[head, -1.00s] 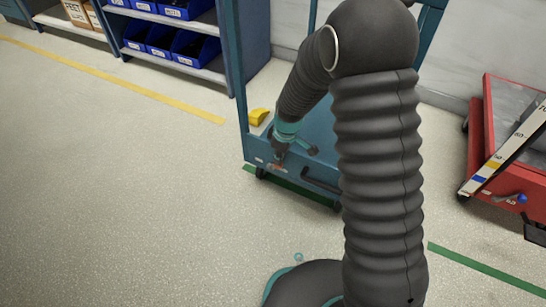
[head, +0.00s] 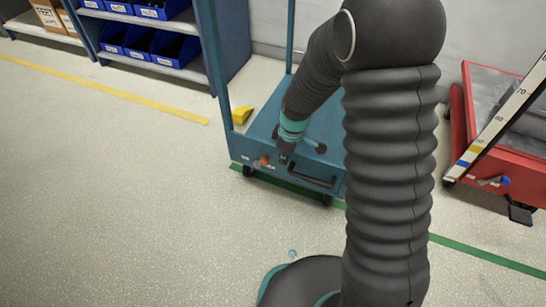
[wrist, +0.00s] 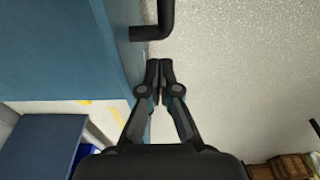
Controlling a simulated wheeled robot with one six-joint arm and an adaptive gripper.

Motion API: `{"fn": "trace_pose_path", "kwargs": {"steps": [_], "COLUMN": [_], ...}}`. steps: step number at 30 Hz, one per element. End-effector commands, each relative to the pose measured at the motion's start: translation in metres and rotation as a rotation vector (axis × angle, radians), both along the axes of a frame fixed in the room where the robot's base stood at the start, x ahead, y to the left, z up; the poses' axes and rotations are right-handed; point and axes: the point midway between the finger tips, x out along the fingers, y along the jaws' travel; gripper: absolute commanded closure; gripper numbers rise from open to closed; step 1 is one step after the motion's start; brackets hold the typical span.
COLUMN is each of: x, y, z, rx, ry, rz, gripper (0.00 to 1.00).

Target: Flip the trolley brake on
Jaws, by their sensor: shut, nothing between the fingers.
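The blue trolley (head: 250,147) stands ahead with its front edge facing me. A small orange-red part, which looks like the brake lever (head: 263,160), is on its front face, left of a black bar handle (head: 312,180). My gripper (head: 284,158) is at the front face, just right of the orange part, and looks apart from it. In the wrist view my gripper (wrist: 160,65) is shut and empty, beside the trolley's edge, with the black handle (wrist: 155,30) just beyond the fingertips. The lever is mostly hidden behind the fingers there.
Shelves with blue bins (head: 175,47) are at back left. The floor at left is clear.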

Motion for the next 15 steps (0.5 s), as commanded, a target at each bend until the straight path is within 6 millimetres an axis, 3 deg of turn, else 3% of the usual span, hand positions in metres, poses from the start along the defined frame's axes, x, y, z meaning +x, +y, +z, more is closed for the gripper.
{"fn": "trace_pose_path", "kwargs": {"steps": [6,15], "x": [-0.006,-0.008], "y": [-0.022,-0.027], "z": [0.016,0.021], "rx": [0.004,0.004], "ry": [-0.007,-0.01], "rz": [0.003,0.005], "gripper": [1.0,1.0]}}
